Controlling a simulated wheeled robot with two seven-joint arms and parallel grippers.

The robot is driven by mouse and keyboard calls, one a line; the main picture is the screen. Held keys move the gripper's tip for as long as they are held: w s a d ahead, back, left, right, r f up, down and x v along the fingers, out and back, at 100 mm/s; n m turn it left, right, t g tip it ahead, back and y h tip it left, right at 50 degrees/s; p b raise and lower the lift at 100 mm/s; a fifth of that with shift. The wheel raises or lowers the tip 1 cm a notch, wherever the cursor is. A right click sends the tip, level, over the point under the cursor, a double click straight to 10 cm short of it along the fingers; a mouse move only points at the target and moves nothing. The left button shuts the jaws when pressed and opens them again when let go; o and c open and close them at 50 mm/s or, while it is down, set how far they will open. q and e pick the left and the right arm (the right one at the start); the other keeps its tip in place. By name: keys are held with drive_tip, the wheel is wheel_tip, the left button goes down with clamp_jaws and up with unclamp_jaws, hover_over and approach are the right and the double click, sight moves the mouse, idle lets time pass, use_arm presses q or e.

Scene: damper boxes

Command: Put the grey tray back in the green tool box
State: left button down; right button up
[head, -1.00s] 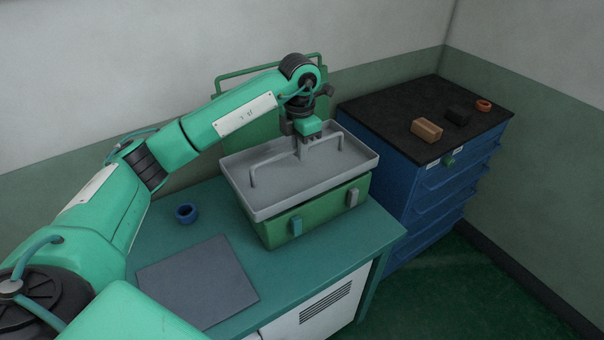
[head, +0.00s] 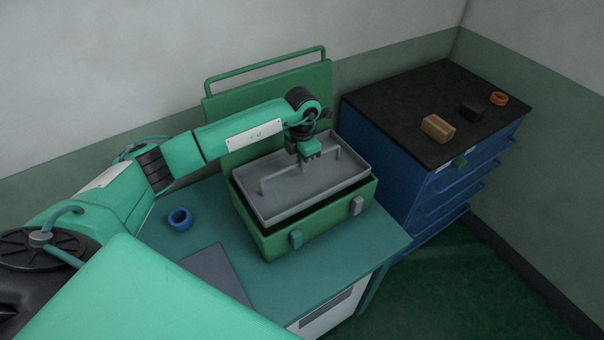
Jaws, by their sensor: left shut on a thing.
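The green tool box (head: 273,247) stands on the teal bench with its lid (head: 300,98) raised at the back. The grey tray (head: 290,196) sits at the box's mouth, within the rim at the back and left. A dark gap shows between the tray and the box's front wall, and the tray looks slightly tilted. My left gripper (head: 307,160) is shut on the tray's handle near its back middle. The arm hides part of the lid. I cannot tell whether the tray rests on anything inside. My right gripper is not in view.
A blue ring (head: 179,219) and a flat grey mat (head: 217,274) lie on the teal bench (head: 348,253) left of the box. A blue drawer cabinet (head: 397,166) stands at the right, with a tan block (head: 437,128), a black block (head: 471,111) and an orange ring (head: 498,98) on its black top.

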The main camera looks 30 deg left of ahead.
sight(302, 176)
use_arm(q)
wheel_tip(302, 176, down, 3)
drive_tip(key=shift+s+d+r, duration=0.1)
wheel_tip(302, 176, down, 4)
drive_tip(key=shift+f+p, duration=0.1)
drive_tip(key=shift+p, duration=0.8)
drive_tip(key=shift+f+b, duration=0.6)
drive_tip(key=c, duration=1.9)
unclamp_jaws()
drive_tip(key=shift+f, duration=0.1)
drive_tip(key=shift+c, duration=0.2)
drive_tip(key=o, duration=0.4)
drive_tip(key=shift+o, duration=0.2)
